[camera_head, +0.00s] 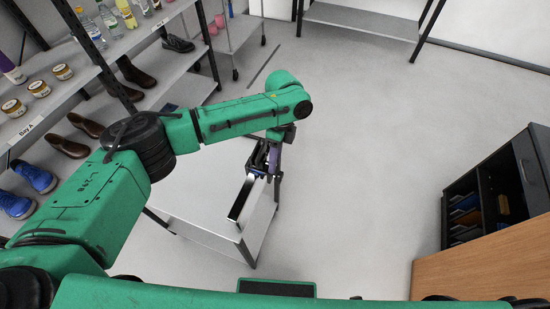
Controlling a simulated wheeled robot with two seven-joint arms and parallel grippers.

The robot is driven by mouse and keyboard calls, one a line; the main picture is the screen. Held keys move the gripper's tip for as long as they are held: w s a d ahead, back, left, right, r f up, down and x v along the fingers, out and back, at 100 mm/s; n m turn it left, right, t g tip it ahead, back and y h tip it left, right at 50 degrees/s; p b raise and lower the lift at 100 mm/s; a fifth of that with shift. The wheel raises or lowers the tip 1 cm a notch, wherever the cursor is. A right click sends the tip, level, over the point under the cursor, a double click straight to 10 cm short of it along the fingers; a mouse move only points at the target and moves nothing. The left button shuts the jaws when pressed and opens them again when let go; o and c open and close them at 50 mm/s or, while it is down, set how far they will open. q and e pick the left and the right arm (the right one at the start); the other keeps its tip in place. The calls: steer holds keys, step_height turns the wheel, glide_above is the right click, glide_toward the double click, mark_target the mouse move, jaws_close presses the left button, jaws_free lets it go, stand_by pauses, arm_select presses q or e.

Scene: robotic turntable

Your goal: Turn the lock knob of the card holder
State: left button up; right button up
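A thin upright panel with a dark face and a pale edge (242,199) stands on a small light-grey table (192,208). It looks like the card holder, but I cannot be sure at this size. My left arm reaches in from the left and bends down over the table's right side. My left gripper (263,170) is at the far upper end of the panel, close to it or touching. Its fingertips are small and dark, so I cannot tell whether they are open or shut. I cannot make out the lock knob. My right gripper is out of view.
A shelf rack (180,70) with shoes, jars and bottles stands at the left. A black cabinet (487,195) and a wooden surface (480,268) are at the right. The grey floor (365,150) right of the small table is clear.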

arm_select(q)
jaws_close()
steer(key=p, duration=0.1)
steer(key=t+p, duration=0.1)
steer(key=shift+s+a+r+p, duration=0.1)
steer(key=shift+s+r+p, duration=0.05)
steer(key=shift+r+p, duration=0.2)
steer(key=shift+s+f+t+h+p, duration=0.15)
steer(key=shift+t+h+p, duration=0.25)
steer(key=shift+t+p, duration=0.4)
steer(key=shift+s+f+t+h+p, duration=0.15)
steer(key=shift+t+h+p, duration=0.25)
steer(key=shift+t, duration=0.7)
steer(key=shift+s+a+t, duration=0.1)
steer(key=shift+t, duration=0.8)
steer(key=o, duration=0.9)
jaws_free()
